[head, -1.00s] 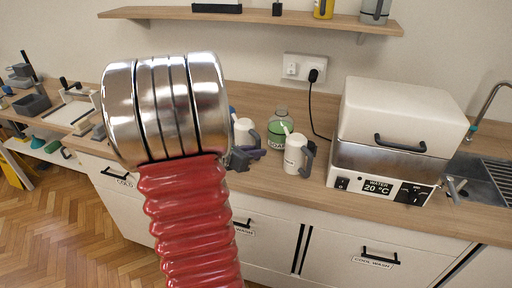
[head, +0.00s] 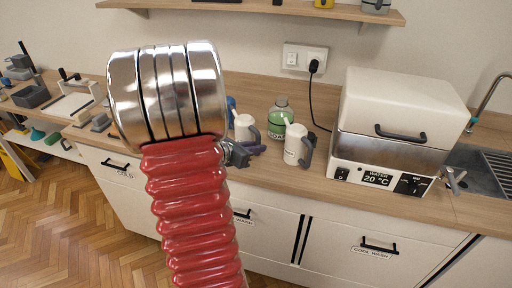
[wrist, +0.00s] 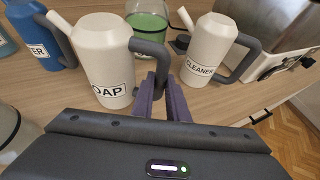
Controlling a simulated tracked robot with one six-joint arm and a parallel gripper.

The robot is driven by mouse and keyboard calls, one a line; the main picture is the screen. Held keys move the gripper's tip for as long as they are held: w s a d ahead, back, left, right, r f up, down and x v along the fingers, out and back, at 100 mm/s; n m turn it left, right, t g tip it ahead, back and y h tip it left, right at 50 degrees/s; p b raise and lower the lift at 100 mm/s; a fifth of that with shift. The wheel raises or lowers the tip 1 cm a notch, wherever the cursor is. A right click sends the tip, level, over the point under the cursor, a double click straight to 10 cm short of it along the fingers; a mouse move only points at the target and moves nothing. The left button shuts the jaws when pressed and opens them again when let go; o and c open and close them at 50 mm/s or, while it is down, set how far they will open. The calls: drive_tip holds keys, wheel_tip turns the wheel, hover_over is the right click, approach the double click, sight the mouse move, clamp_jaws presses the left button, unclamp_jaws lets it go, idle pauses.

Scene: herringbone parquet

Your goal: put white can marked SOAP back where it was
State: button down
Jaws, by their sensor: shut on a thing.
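The white can marked SOAP (wrist: 103,60) stands upright at the left of centre in the wrist view, its label partly cut at the left, reading "OAP". In the head view the can (head: 244,127) shows behind my arm. My gripper (wrist: 165,103) has its purple fingers shut on the can's dark grey handle (wrist: 160,62). The gripper also shows in the head view (head: 246,151), partly hidden by my arm. The can's base looks on or close to the counter; I cannot tell which.
A white can marked CLEANER (wrist: 210,50) stands close at the right. A green jar (head: 280,119) is behind, and a blue can (wrist: 37,40) at the left. A white water bath (head: 400,118) stands at the right of the wooden counter (head: 310,182).

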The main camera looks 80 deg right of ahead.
drive_tip(key=shift+f, duration=0.1)
drive_tip(key=c, duration=1.7)
unclamp_jaws()
drive_tip(key=shift+o, duration=0.2)
drive_tip(key=shift+f, duration=0.1)
drive_tip(key=v, duration=1.3)
drive_tip(key=shift+w+a+r, duration=0.2)
drive_tip(key=shift+w+a, duration=0.05)
